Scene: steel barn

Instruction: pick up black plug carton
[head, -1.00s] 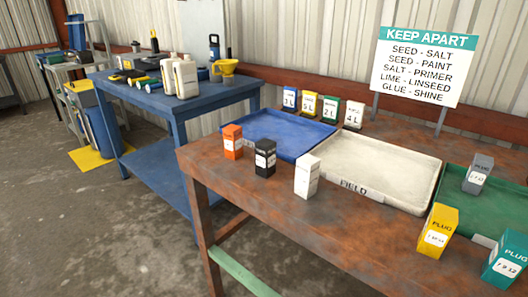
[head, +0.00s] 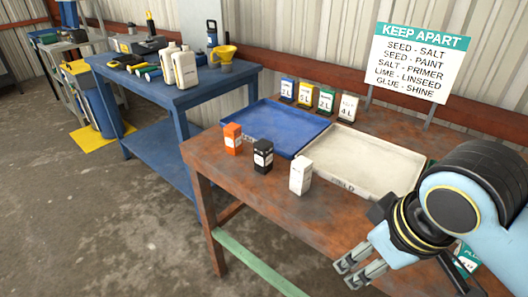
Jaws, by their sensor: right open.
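The black plug carton (head: 263,156) stands upright on the rusty brown table (head: 215,160), close to its front edge. An orange carton (head: 233,139) stands to its left and a white carton (head: 300,176) to its right, both apart from it. My right gripper (head: 359,275) is open and empty at the lower right, in front of the table edge and well to the right of the black carton. My right arm hides the right end of the table; part of a teal carton (head: 467,259) shows behind it. My left gripper is not in view.
A blue tray (head: 268,132) and a white tray (head: 375,160) lie behind the cartons. Several labelled cards (head: 305,96) stand at the back, below a "Keep apart" sign (head: 420,60). A blue workbench (head: 190,98) with bottles stands at the left.

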